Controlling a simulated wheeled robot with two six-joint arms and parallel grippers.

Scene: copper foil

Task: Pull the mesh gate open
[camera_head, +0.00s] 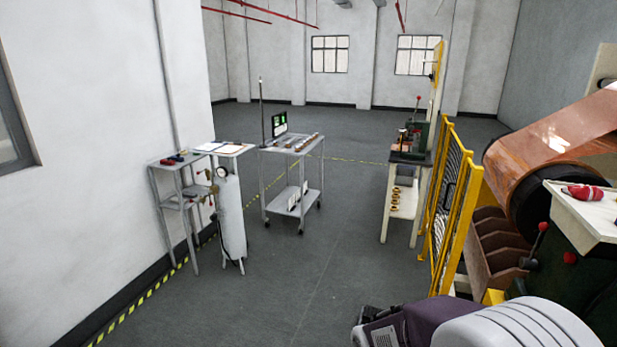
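The mesh gate (437,240) has a yellow frame and dark mesh. It stands upright at the right of the head view, seen at a steep angle, beside the machine with the copper roll. A dark fitting (448,195) shows on it about halfway up, too small to tell if it is a handle. I cannot tell whether the gate is open or shut. My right arm shows at the bottom right as purple and white links, in front of the gate's lower end. Its gripper fingers do not show. My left gripper is out of view.
A machine with a copper foil roll (545,150) stands at the far right. A bench (410,158) stands beyond the gate. A grey trolley (292,150), a white cylinder (229,212) and a small table (172,164) are on the left. The middle floor (300,285) is clear.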

